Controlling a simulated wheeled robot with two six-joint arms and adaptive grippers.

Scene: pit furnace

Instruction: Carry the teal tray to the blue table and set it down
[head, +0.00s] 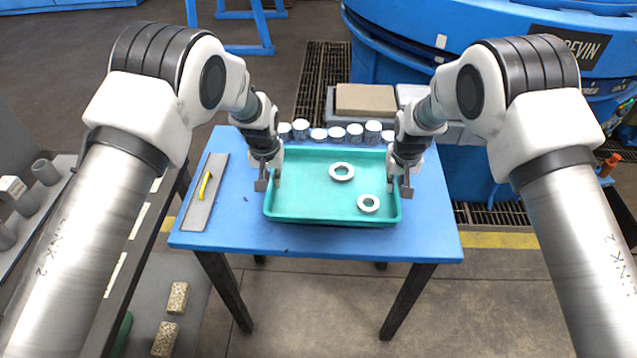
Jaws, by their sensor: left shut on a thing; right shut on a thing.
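The teal tray (330,217) is over the middle of the blue table (215,232) in the head view. It looks level, and I cannot tell whether it touches the tabletop. Two metal rings lie in it, one near the centre (333,174) and one at the front right (361,206). My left gripper (268,182) is shut on the tray's left rim. My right gripper (398,183) is shut on the tray's right rim. The fingertips are partly hidden by the gripper bodies.
A grey plate (199,212) with a yellow handle (204,185) lies on the table's left side. Several metal cylinders (319,134) stand along its back edge. A large blue machine (400,45) stands behind. The table's front right is bare.

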